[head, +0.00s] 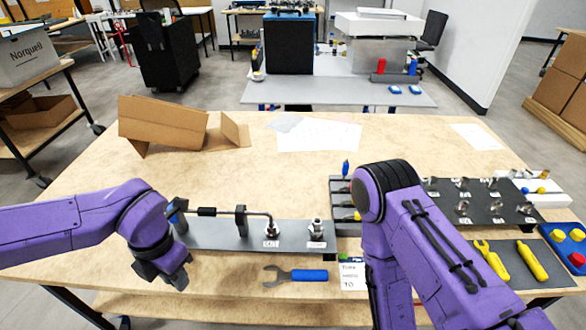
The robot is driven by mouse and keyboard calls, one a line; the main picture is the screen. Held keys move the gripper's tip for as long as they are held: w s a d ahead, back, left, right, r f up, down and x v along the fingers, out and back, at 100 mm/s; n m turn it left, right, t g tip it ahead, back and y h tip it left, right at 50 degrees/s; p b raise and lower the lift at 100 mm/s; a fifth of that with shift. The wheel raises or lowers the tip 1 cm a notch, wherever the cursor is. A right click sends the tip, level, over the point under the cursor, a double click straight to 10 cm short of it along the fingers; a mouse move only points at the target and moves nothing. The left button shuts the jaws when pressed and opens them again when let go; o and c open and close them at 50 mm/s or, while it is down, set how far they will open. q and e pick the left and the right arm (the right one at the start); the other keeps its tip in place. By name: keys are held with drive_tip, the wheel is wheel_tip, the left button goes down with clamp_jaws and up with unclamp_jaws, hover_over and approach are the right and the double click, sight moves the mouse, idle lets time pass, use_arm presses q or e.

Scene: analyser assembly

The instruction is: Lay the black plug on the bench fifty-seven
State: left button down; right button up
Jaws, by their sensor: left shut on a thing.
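My left gripper (168,279) is low over the front left of the wooden bench (215,285), left of the grey plate. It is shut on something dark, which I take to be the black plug. The jaws and wrist hide most of it, so its shape and whether it touches the bench cannot be told. No other black plug can be made out clearly. My right arm comes in at the lower right, and its gripper is out of view.
A grey plate (210,238) carries a black rod (207,211) and metal fittings. A blue-handled spanner (297,275) and a small sign (352,275) lie in front. Dark racks (485,205) and yellow tools (492,259) are right. An open cardboard box (165,124) stands behind; the bench's left middle is clear.

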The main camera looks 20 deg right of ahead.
use_arm(q)
drive_tip(key=s+d+r+n+p, duration=0.2)
drive_tip(key=s+d+r+n, duration=0.2)
drive_tip(key=n, duration=1.5)
drive_tip(key=w+a+f+p, duration=0.2)
drive_tip(key=w, duration=0.1)
drive_tip(key=w+a+f+p, duration=0.1)
drive_tip(key=w+a+f, duration=0.1)
drive_tip(key=w+f, duration=0.1)
drive_tip(key=w+a+f+p, duration=0.2)
drive_tip(key=w+f, duration=0.1)
drive_tip(key=w, duration=0.2)
drive_tip(key=shift+w+a+f+p, duration=0.15)
drive_tip(key=shift+a+f+p, duration=0.1)
drive_tip(key=shift+a+p, duration=0.05)
drive_tip(key=shift+w+a+f, duration=0.1)
drive_tip(key=shift+w+f, duration=0.1)
drive_tip(key=shift+f, duration=0.1)
wheel_tip(320, 180, down, 4)
drive_tip(key=shift+w+a+r+p, duration=0.15)
drive_tip(key=shift+r+p, duration=0.1)
drive_tip(key=shift+p, duration=0.2)
drive_tip(key=shift+f, duration=0.15)
